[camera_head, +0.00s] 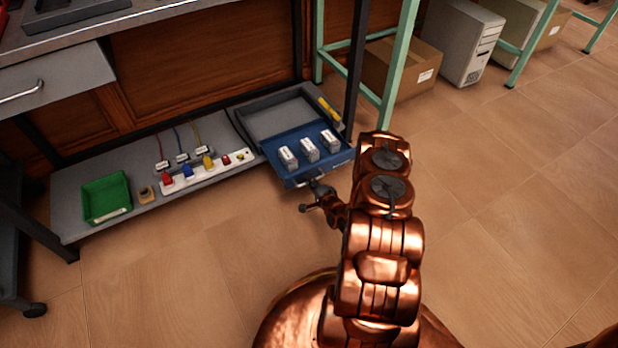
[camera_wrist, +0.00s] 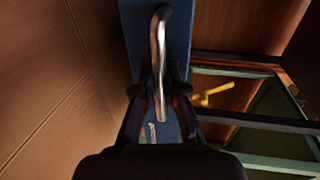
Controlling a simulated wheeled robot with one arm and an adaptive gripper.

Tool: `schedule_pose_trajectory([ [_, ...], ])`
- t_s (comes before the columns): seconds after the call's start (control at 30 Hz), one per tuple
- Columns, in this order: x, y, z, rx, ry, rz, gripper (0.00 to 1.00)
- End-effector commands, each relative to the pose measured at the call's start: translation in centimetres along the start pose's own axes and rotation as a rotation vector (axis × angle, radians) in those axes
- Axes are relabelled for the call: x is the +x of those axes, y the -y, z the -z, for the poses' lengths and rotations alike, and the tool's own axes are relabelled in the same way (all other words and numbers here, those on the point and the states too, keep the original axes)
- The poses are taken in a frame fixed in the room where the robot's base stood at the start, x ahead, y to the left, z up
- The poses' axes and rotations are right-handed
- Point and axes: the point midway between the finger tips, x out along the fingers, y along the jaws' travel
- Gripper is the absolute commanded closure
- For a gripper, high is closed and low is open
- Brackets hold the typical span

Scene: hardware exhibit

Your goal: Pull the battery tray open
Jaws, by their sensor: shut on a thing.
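The blue battery tray (camera_head: 308,152) sticks out past the front edge of the low shelf, pulled out of its grey housing (camera_head: 277,115). Several white battery packs (camera_head: 310,149) stand in it in a row. My gripper (camera_head: 318,188) is at the tray's front, low near the floor. In the wrist view the blue tray front (camera_wrist: 181,60) carries a curved metal handle (camera_wrist: 158,50). My gripper's two fingers (camera_wrist: 160,95) are closed on this handle from both sides. My arm stands just right of the tray in the head view.
A green bin (camera_head: 106,198) and a white strip with coloured plugs (camera_head: 200,174) sit on the shelf (camera_head: 140,215), left of the tray. A yellow tool (camera_head: 329,109) lies by the housing. A dark table leg (camera_head: 356,70) stands right of it. The floor in front is clear.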

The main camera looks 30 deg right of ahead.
Motion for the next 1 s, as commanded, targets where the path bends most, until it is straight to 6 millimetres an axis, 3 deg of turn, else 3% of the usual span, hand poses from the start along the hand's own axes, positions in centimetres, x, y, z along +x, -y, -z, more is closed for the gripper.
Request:
schedule_pose_trajectory([
  [0.47,-0.38,-0.08,0.01,0.002,0.003,0.0,1.0],
  [0.5,-0.38,-0.08,0.01,0.002,0.003,0.0,0.86],
  [0.7,-0.37,-0.09,0.04,0.002,0.002,0.0,0.65],
  [1.0,-0.37,-0.08,0.02,0.002,0.001,0.0,0.63],
])
